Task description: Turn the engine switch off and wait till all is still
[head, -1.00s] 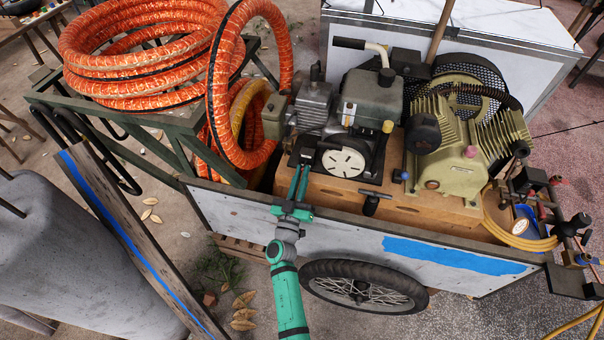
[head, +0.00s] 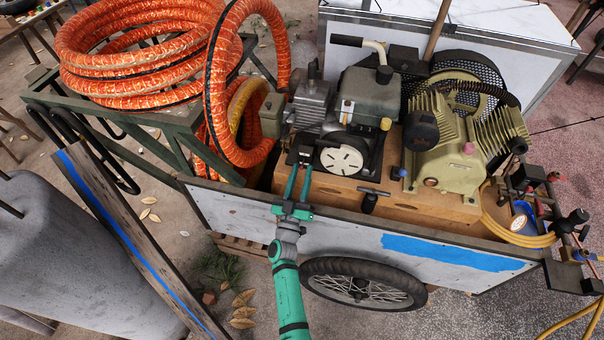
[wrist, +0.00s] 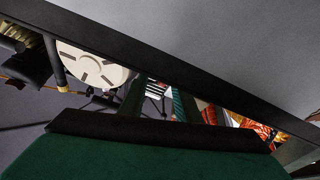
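The engine (head: 362,102), a grey and black unit with a round pale recoil cover (head: 341,160), sits on the cart's wooden deck. A small black box with a light part (head: 304,156), which looks like the engine switch, is left of the cover. My gripper (head: 299,172) reaches over the cart's near wall, its two thin teal fingers apart and nothing seen between them. The fingertips are just in front of the box; contact cannot be told. In the wrist view the fingers (wrist: 158,104) stand apart, with a small black-and-white part beyond the gap. The switch position is too small to read.
The cart's near wall (head: 345,238) runs under my arm. A beige compressor (head: 447,150) stands right of the engine. A T-handle (head: 371,199) rises near the wall. Orange hose coils (head: 140,60) lie on a green frame at left, one loop hanging close to the engine.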

